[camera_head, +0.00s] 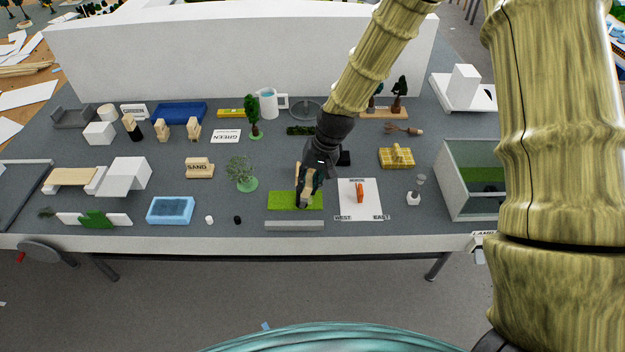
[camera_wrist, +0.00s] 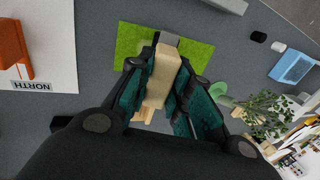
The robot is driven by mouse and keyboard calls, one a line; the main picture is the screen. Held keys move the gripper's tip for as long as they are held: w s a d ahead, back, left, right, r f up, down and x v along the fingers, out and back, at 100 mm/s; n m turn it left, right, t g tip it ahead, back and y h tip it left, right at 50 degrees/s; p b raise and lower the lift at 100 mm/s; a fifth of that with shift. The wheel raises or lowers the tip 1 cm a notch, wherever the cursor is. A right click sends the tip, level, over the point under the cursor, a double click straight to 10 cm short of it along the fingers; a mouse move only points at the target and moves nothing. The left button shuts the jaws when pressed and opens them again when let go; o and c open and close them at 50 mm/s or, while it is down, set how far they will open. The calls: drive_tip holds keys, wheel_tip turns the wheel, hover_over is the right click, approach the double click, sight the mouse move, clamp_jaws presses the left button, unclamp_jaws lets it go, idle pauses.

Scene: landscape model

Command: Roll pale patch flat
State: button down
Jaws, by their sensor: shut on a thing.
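A light green patch (camera_head: 283,200) lies on the grey table at the front middle, and it also shows in the wrist view (camera_wrist: 130,45). My gripper (camera_head: 306,195) is over this patch, fingers pointing down. In the wrist view my gripper (camera_wrist: 164,68) is shut on a pale wooden handle (camera_wrist: 160,82) between its teal-lined fingers. A grey end (camera_wrist: 168,38) of the held tool shows past the fingertips, over the patch's edge. I cannot tell whether it touches the patch. The fingers and tool hide part of the patch.
A grey bar (camera_head: 294,225) lies in front of the patch. A white compass sheet (camera_head: 348,208) with an orange piece (camera_head: 360,191) is on the right. A small tree (camera_head: 241,172) stands to the left, and a blue tray (camera_head: 171,210) lies farther left. Bare table separates them.

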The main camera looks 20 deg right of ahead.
drive_tip(key=shift+d, duration=0.15)
drive_tip(key=shift+s+d+f+p, duration=0.1)
drive_tip(key=shift+s+d+p, duration=0.15)
drive_tip(key=shift+d, duration=0.4)
drive_tip(key=shift+s+d+f+p, duration=0.15)
drive_tip(key=shift+s+d, duration=0.1)
drive_tip(key=shift+d, duration=0.35)
drive_tip(key=shift+s+d+r+p, duration=0.1)
drive_tip(key=shift+s+d+p, duration=0.15)
drive_tip(key=shift+d, duration=0.4)
drive_tip(key=shift+f, duration=0.1)
drive_tip(key=shift+w+a, duration=0.2)
drive_tip(key=shift+a, duration=0.5)
drive_tip(key=shift+w+a, duration=0.25)
drive_tip(key=shift+a, duration=0.4)
drive_tip(key=shift+w+a, duration=0.2)
drive_tip(key=shift+a, duration=0.5)
drive_tip(key=shift+r+p, duration=0.25)
drive_tip(key=shift+p, duration=0.15)
